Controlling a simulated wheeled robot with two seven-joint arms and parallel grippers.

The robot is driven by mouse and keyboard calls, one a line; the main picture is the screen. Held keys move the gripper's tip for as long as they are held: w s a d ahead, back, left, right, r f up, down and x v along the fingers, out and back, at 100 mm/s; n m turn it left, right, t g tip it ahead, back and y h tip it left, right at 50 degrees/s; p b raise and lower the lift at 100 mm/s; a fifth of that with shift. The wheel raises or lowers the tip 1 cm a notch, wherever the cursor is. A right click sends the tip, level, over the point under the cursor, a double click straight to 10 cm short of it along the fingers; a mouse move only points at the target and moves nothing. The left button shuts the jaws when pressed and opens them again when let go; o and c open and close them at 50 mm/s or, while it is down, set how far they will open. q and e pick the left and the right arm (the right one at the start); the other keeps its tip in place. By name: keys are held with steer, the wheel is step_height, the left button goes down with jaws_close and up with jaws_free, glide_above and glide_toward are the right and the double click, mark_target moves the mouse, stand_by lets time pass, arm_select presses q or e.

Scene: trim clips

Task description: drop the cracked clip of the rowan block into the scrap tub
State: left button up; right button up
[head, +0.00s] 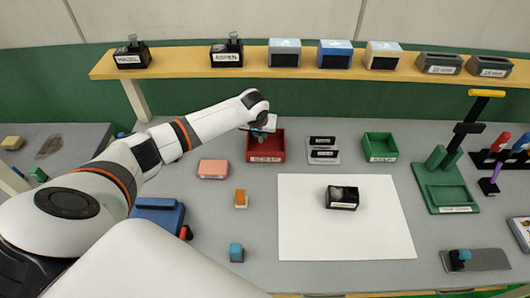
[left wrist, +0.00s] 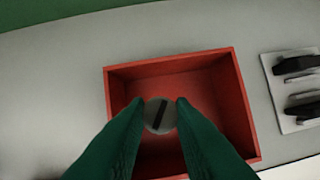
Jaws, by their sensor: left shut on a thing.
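The red tub (head: 265,158) stands at the back middle of the bench, with a label on its front that looks like scrap. My left gripper (head: 262,127) is over it. In the left wrist view, the green fingers (left wrist: 160,108) are shut on a small round grey clip (left wrist: 160,116) with a dark bar across it. The clip is above the tub's floor, inside the outline of the tub's walls (left wrist: 243,110). A black block (head: 342,198) with a white label sits on the white sheet; its name is too small to read. My right gripper is not in view.
A stand with two black labelled pieces (head: 323,150) is right of the tub, then a green tray (head: 380,147). A pink block (head: 213,169) lies left of the tub. Blocks labelled Hazel (head: 131,58) and Aspen (head: 227,55) stand on the shelf (head: 185,63). The white sheet (head: 300,230) is mostly clear.

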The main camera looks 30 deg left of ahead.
arm_select(q)
steer(key=o, duration=1)
steer(key=b+v, duration=0.1)
steer(key=v, duration=1.1)
steer(key=shift+s+f+b, duration=0.1)
steer(key=shift+b, duration=0.2)
